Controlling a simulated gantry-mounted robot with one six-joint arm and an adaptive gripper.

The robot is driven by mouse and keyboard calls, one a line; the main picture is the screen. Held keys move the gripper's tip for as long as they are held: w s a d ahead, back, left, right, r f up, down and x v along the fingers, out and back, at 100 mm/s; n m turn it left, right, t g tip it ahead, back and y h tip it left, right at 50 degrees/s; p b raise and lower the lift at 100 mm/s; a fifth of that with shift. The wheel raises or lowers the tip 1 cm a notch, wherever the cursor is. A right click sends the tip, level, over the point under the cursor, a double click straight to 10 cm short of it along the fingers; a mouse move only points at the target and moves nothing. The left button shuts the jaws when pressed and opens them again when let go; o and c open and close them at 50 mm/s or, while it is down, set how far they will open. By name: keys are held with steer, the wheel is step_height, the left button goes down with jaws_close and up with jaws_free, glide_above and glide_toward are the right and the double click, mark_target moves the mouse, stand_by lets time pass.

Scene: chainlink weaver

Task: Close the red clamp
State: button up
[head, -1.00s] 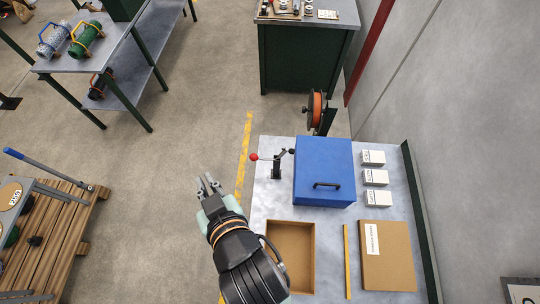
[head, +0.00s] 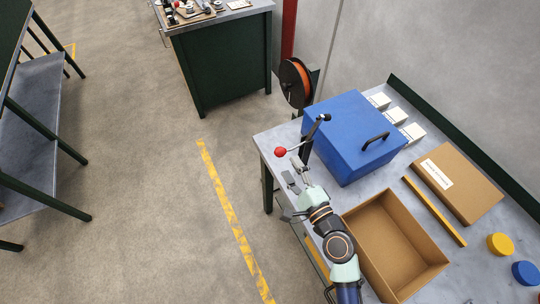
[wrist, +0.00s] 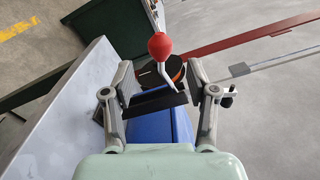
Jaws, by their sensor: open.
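The red clamp has a red ball knob (head: 280,152) on a thin metal lever that points left from a dark upright post near the table's left edge. In the wrist view the red knob (wrist: 159,46) stands just beyond my fingertips, with its bent lever running back between the fingers. My gripper (head: 293,173) is just below and right of the knob in the head view. In the wrist view my gripper (wrist: 160,82) is open, with no clear contact on the lever. The clamp's base is partly hidden by the gripper and the blue box.
A blue box (head: 340,125) with a black handle stands close right of the clamp. An open cardboard box (head: 382,245), a yellow bar (head: 434,211) and a closed carton (head: 457,187) lie on the grey table. An orange reel (head: 294,82) is behind.

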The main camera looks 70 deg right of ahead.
mark_target(282, 156)
steer(key=x, duration=0.7)
steer(key=shift+w+r+p, duration=0.1)
steer(key=shift+p, duration=0.2)
jaws_close()
